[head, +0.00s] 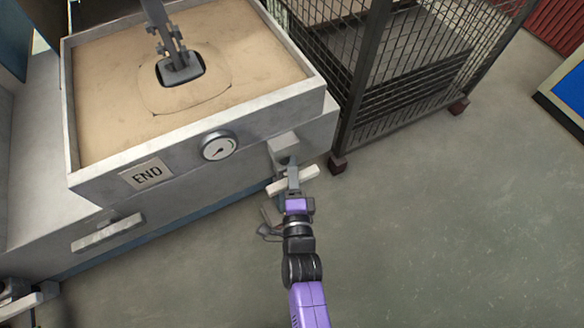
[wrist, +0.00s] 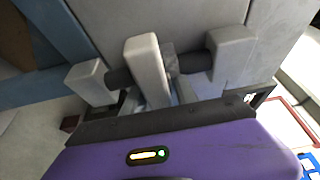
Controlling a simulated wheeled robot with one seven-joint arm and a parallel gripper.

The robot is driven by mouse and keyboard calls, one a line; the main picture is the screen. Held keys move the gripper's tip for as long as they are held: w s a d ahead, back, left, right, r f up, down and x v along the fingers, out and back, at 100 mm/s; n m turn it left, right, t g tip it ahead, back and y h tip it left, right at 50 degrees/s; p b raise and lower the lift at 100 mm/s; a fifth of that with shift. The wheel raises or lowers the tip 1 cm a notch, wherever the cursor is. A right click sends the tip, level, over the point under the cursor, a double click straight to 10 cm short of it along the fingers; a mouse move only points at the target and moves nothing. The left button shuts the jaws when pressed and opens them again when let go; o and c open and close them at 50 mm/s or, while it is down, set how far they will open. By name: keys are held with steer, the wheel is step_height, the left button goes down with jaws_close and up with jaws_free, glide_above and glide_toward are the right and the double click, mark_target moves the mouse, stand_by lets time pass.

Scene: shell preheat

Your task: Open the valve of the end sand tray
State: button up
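The end sand tray (head: 98,183) is a grey box of tan sand with an END label on its front wall, in the head view. Low at its right front corner is the valve, with a pale bar handle (head: 309,174). My gripper (head: 292,170) is at this handle, seen from above and partly over it. In the wrist view, a pale upright lever (wrist: 147,65) stands close in front of my gripper, with a dark shaft (wrist: 193,63) behind it. Pale blocks stand to either side.
A round gauge (head: 219,146) is on the tray's front wall. A dark metal tool (head: 180,68) stands in the sand. A wire mesh cage (head: 385,75) stands close to the right of the tray. The grey floor (head: 450,230) to the right is clear.

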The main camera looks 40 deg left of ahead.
jaws_close()
stand_by(1.2)
